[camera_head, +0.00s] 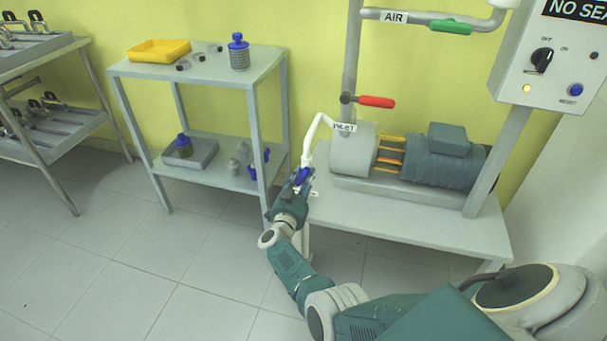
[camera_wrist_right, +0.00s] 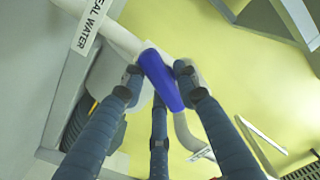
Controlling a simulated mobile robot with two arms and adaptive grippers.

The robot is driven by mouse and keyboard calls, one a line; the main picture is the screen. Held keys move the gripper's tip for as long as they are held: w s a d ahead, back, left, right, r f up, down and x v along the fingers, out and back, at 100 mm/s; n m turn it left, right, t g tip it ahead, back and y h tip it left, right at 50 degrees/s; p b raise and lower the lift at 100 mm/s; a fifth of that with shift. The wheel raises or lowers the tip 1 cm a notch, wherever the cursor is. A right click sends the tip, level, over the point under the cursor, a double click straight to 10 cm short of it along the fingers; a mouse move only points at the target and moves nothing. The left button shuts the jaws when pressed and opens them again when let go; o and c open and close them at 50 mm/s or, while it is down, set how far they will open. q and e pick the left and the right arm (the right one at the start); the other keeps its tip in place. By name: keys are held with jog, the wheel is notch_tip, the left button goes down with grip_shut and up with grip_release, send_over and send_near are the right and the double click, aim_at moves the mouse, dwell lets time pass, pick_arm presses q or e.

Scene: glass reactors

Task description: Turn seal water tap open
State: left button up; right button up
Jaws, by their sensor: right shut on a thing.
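The seal water tap has a blue handle (camera_wrist_right: 160,80) on a white pipe (camera_wrist_right: 122,36), beside a label that reads SEAL WATER (camera_wrist_right: 90,22) in the right wrist view. My right gripper (camera_wrist_right: 160,85) has its fingers around the blue handle and is shut on it. In the head view the blue handle (camera_head: 302,175) shows at the tip of my right gripper (camera_head: 297,186), at the left edge of the pump table. The fingers partly hide the tap there. My left gripper is not in view.
The pump (camera_head: 355,150) and motor (camera_head: 445,155) sit on the grey table (camera_head: 400,222). Above are a red-handled valve (camera_head: 376,102) and a green-handled AIR valve (camera_head: 450,27). A control box (camera_head: 550,62) is at right. A shelf cart (camera_head: 200,70) with bottles and a yellow tray (camera_head: 159,51) stands left.

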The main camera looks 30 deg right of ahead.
jog(key=shift+s+f+n+p, duration=0.1)
jog(key=shift+f+n+p, duration=0.1)
jog(key=shift+n, duration=0.35)
jog(key=shift+s+f+n+p, duration=0.1)
jog(key=shift+n+p, duration=0.05)
jog(key=shift+n, duration=0.4)
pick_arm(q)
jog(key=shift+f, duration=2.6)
pick_arm(e)
jog(key=shift+n, duration=0.9)
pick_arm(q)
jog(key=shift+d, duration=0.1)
pick_arm(e)
jog(key=o, duration=1.1)
jog(key=shift+d+r, duration=0.1)
jog(key=shift+r, duration=0.1)
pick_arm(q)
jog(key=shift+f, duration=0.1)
